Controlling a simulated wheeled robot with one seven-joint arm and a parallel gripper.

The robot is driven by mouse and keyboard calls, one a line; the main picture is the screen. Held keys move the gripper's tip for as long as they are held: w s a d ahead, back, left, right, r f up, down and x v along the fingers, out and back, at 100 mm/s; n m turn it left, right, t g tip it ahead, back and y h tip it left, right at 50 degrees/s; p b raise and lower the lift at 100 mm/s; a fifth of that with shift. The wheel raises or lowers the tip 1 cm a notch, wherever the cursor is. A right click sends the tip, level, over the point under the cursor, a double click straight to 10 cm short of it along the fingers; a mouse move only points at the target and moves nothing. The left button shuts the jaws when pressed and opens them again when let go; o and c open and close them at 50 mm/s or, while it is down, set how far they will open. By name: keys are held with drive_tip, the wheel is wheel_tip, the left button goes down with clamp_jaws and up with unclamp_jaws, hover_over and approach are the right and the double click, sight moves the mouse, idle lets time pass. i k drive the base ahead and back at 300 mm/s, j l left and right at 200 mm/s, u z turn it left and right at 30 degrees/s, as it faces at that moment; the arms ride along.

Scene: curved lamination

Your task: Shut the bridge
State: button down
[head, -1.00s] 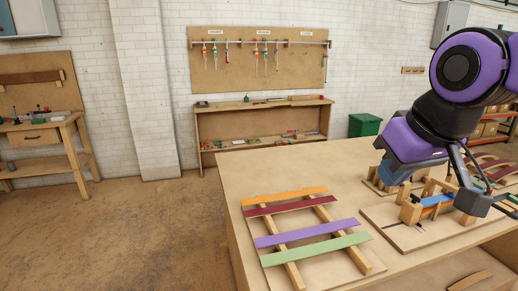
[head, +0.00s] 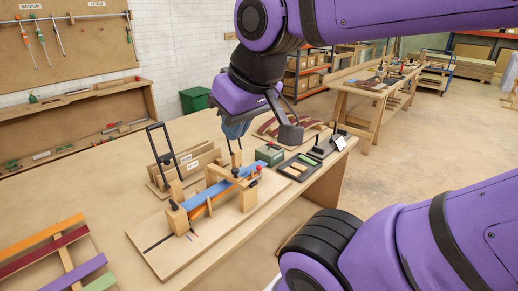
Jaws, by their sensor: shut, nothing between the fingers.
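The fixture (head: 178,248) is a wooden board near the table's right edge, with upright blocks, a long blue strip (head: 207,203) and a red knob (head: 257,168). A narrow wooden bar (head: 222,177) slants over the strip; it may be the bridge, but I cannot tell for sure. A black U-shaped frame (head: 154,142) stands tilted up behind the blocks. My gripper (head: 236,134) is shut and empty, pointing down above the far part of the fixture. Its fingertips are small here, and I cannot tell whether they touch anything.
Coloured strips (head: 58,262) lie on a rack at the left. My arm links cover the upper and lower right. The table (head: 95,180) is bare between rack and fixture.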

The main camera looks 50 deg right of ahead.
sight(232, 176)
drive_tip(key=l, duration=1.1)
drive_tip(key=l+u, duration=0.1)
drive_tip(key=l, duration=1)
drive_tip(key=l+z, duration=0.25)
drive_tip(key=l, duration=0.65)
drive_tip(key=z, duration=0.45)
drive_tip(key=l+z, duration=0.1)
drive_tip(key=z, duration=0.8)
drive_tip(key=i+z, duration=0.1)
drive_tip(key=z, duration=0.75)
drive_tip(key=i+z, duration=0.1)
drive_tip(key=z, duration=1.7)
drive_tip(key=j+z, duration=0.1)
drive_tip(key=z, duration=1.65)
drive_tip(key=j+z, duration=0.15)
drive_tip(key=z, duration=2.45)
drive_tip(key=k+z, duration=0.1)
drive_tip(key=z, duration=1.65)
